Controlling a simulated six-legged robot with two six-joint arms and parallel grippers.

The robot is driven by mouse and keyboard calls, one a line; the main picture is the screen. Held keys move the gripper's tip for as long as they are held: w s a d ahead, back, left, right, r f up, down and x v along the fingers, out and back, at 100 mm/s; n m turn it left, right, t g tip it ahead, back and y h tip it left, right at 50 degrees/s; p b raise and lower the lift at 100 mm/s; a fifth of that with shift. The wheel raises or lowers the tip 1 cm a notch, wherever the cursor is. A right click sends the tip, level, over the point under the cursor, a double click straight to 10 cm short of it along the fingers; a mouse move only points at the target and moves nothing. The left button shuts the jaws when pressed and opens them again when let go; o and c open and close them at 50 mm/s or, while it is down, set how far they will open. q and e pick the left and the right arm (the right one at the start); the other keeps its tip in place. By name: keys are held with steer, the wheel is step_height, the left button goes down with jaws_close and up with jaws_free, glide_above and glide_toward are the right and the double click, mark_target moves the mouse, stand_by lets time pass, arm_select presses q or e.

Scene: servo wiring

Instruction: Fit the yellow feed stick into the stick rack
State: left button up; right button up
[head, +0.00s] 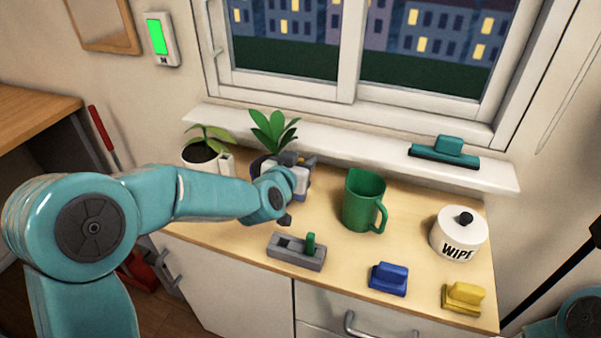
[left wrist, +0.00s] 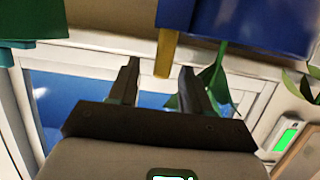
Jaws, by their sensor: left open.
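The yellow feed stick (left wrist: 166,54) shows in the left wrist view beside a blue pot, between the lines of my open jaws and near their tips. I cannot tell its depth or whether a jaw touches it. In the head view a small yellow bit (head: 310,161) shows by the gripper, mostly hidden. My left gripper (head: 297,160) is open and empty beside the potted plant at the back of the counter; its dark jaws also show in the left wrist view (left wrist: 160,80). The grey stick rack (head: 283,257) lies at the counter's front, with a green stick (head: 311,243) upright in its right part.
A green jug (head: 361,200), a white WIPE pot (head: 459,236), a blue block (head: 389,279) and a yellow block (head: 462,298) stand to the right. A leafy plant (head: 273,131) and a white pot (head: 200,157) stand near my left arm. Bare counter lies between rack and jug.

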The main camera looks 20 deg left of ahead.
arm_select(q)
steer(key=x, duration=0.3)
steer(key=shift+f, duration=0.15)
jaws_close()
step_height(320, 180, up, 20)
steer(key=p, duration=0.9)
steer(key=shift+a+y+p, duration=0.2)
steer(key=shift+y+p, duration=0.1)
steer(key=shift+p, duration=0.1)
